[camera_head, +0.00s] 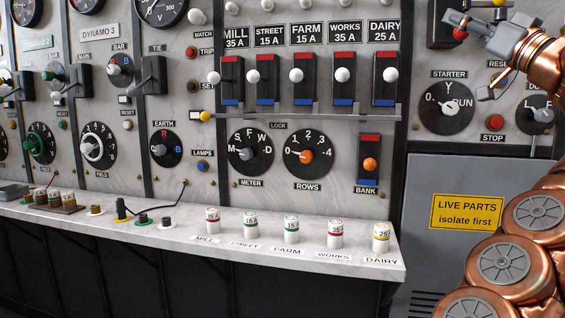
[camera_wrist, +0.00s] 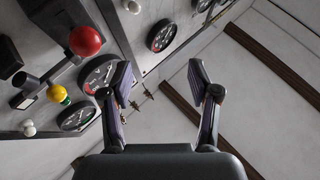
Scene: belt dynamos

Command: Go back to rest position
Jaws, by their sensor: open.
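My gripper (camera_head: 472,50) is at the upper right of the head view, in front of the switchboard, with my copper-coloured arm coming from the right edge. A red knob (camera_head: 460,34) shows beside its fingers. In the wrist view my gripper (camera_wrist: 160,76) has its two fingers wide apart with nothing between them. A red ball knob (camera_wrist: 85,41) on a lever is left of the fingers there, apart from them. I cannot tell from the head view how far the gripper is from the panel.
The grey switchboard (camera_head: 210,120) has switches and dials across it. The starter dial (camera_head: 446,107) and red stop button (camera_head: 494,123) are below my gripper. Labelled fuses stand on the white ledge (camera_head: 180,238). Beyond the fingers the wrist view shows a pale surface with brown beams (camera_wrist: 210,122).

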